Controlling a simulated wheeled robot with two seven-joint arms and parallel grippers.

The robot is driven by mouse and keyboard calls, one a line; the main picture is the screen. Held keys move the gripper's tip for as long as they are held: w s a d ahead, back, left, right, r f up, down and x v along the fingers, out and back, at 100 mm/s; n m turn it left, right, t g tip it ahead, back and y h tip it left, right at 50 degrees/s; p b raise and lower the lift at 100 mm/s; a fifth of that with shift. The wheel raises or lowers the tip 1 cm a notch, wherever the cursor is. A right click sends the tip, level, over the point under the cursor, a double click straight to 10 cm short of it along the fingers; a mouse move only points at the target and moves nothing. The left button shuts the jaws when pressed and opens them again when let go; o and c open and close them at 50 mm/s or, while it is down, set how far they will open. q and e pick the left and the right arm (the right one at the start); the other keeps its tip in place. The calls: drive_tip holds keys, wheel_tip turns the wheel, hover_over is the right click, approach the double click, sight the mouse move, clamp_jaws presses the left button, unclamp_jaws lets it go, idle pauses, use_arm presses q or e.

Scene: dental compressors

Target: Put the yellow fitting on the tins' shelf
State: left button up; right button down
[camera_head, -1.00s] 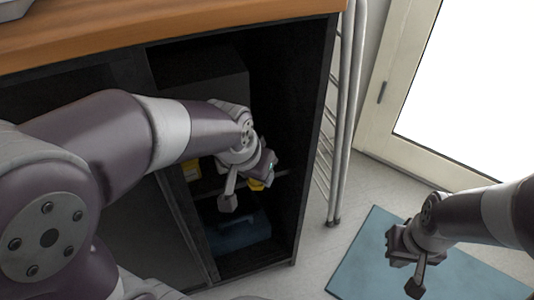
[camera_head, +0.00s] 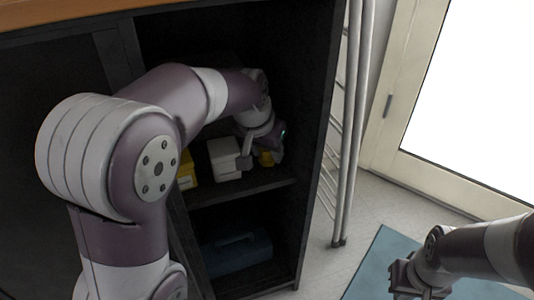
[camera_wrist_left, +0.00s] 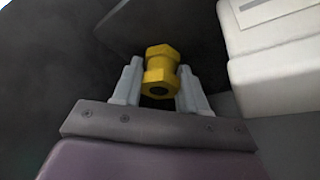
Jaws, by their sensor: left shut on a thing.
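The yellow fitting (camera_wrist_left: 158,70) is held between the two fingers of my left gripper (camera_wrist_left: 155,85) in the left wrist view. Whether the fitting touches the shelf is unclear. A white box-like container (camera_head: 224,160) stands on that shelf just left of the gripper, with a yellow one (camera_head: 187,172) further left.
A blue case (camera_head: 237,254) lies in the lower compartment. The cabinet's right side wall (camera_head: 312,150) is close to my left gripper. A white wire rack (camera_head: 345,130) stands right of the cabinet. A blue mat (camera_head: 375,262) lies on the floor.

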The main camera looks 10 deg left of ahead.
use_arm(q)
drive_tip(key=shift+f, duration=0.15)
drive_tip(key=o, duration=1)
drive_tip(key=shift+c, duration=0.2)
drive_tip(key=p+v, duration=0.5)
drive_tip(key=v, duration=0.2)
drive_tip(key=shift+r, duration=0.4)
drive_tip(key=shift+s, duration=0.15)
